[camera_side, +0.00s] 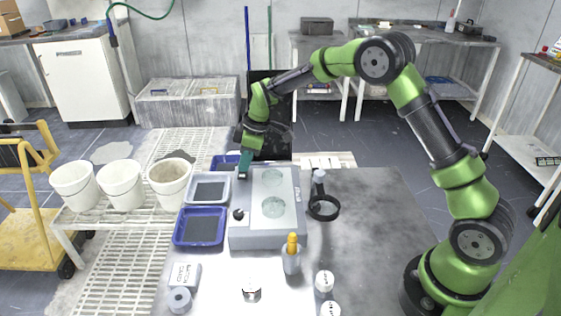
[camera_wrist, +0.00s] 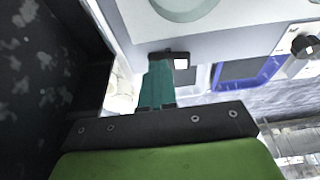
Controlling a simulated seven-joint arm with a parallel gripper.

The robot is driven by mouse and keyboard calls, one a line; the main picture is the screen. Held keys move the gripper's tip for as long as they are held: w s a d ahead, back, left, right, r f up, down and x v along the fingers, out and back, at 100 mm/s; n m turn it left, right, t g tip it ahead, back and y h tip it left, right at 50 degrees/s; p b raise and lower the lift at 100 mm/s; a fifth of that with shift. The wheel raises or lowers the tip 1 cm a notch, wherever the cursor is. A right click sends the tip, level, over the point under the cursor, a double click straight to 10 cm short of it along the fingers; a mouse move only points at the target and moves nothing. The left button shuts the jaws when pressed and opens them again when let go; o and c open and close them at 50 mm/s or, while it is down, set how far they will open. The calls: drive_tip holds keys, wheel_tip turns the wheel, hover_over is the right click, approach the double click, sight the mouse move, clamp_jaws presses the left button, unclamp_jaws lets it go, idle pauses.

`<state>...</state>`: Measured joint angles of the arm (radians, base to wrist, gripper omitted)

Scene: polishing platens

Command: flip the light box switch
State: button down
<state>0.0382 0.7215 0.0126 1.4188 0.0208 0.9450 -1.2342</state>
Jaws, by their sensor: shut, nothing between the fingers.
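The light box (camera_side: 268,236) is a grey box on the bench with two pale round discs on its top; its edge also shows in the wrist view (camera_wrist: 225,42). My gripper (camera_side: 244,168) is at the box's far left corner in the side view, pointing down. Its teal fingers (camera_wrist: 158,68) are shut and empty, with the tips right beside the switch. I cannot tell whether they touch it. In the side view the switch is hidden.
A black knob (camera_side: 238,214) is on the box's left side. A white tray (camera_side: 187,200) and a blue tray (camera_side: 177,240) lie to the left. A magnifier stand (camera_side: 323,207) stands to the right, and a cup with an orange-topped tool (camera_side: 291,262) is in front.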

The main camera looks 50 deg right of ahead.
drive_tip(key=shift+s+a, duration=0.5)
drive_tip(key=shift+r, duration=0.2)
drive_tip(key=shift+r, duration=0.3)
drive_tip(key=v, duration=2.3)
drive_tip(key=shift+w+a+r, duration=0.2)
drive_tip(key=shift+w+a, duration=0.1)
drive_tip(key=shift+w, duration=0.05)
